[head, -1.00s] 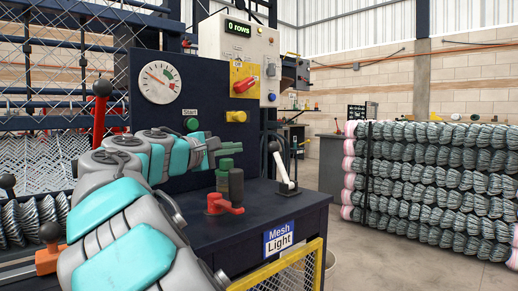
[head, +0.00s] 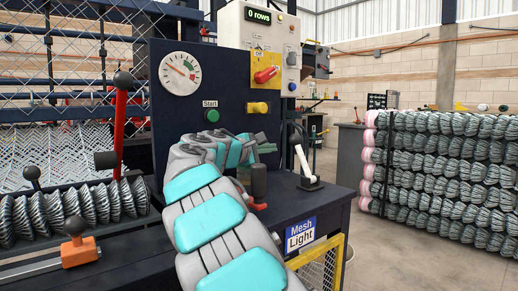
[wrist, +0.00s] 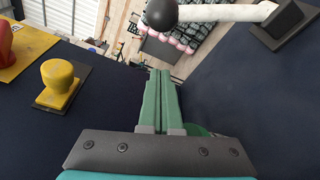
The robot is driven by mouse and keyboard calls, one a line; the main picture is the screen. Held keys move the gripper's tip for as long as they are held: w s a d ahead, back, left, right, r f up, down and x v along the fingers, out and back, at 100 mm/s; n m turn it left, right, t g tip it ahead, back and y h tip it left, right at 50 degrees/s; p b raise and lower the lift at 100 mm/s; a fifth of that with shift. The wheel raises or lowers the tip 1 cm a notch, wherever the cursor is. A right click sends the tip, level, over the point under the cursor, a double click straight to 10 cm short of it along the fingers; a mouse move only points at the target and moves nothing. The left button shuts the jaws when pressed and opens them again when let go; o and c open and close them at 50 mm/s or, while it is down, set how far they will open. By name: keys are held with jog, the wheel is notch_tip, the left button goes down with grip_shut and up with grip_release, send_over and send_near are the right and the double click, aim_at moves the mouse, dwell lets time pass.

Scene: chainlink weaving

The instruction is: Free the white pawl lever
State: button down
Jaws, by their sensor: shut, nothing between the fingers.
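The white pawl lever (head: 303,161) stands tilted on a small dark base (head: 310,183) at the right end of the dark machine top. Its black knob (wrist: 161,14) and white shaft (wrist: 225,13) show at the top of the wrist view. My gripper (head: 268,149) is to the left of the lever, in front of the dark panel. In the wrist view its green fingers (wrist: 160,78) are together with nothing between them. The fingertips point toward the knob and appear apart from it. What the lever engages is not visible.
A yellow knob (wrist: 60,84) and red switch (head: 265,74) stick out of the panel on the left. A dark cylinder with a red handle (head: 258,185) stands below my gripper. A tall red lever (head: 121,120) stands further left. A yellow guard (head: 325,262) edges the front.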

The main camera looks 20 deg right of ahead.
aim_at(298, 136)
jog(key=shift+s+d+r, duration=0.4)
jog(key=shift+s+d, duration=0.15)
jog(key=shift+s, duration=0.05)
jog(key=shift+s+d+r, duration=0.35)
jog(key=shift+s+d, duration=0.2)
jog(key=shift+s, duration=0.05)
jog(key=shift+s, duration=0.1)
jog(key=shift+m, duration=0.7)
jog(key=s+r, duration=0.1)
jog(key=s+d+r, duration=0.1)
jog(key=s, duration=0.1)
jog(key=shift+s+d+r, duration=0.15)
jog(key=shift+s+r, duration=0.15)
jog(key=shift+r, duration=0.1)
jog(key=shift+s+d+f, duration=0.1)
jog(key=shift+s+f, duration=0.05)
jog(key=shift+s, duration=0.05)
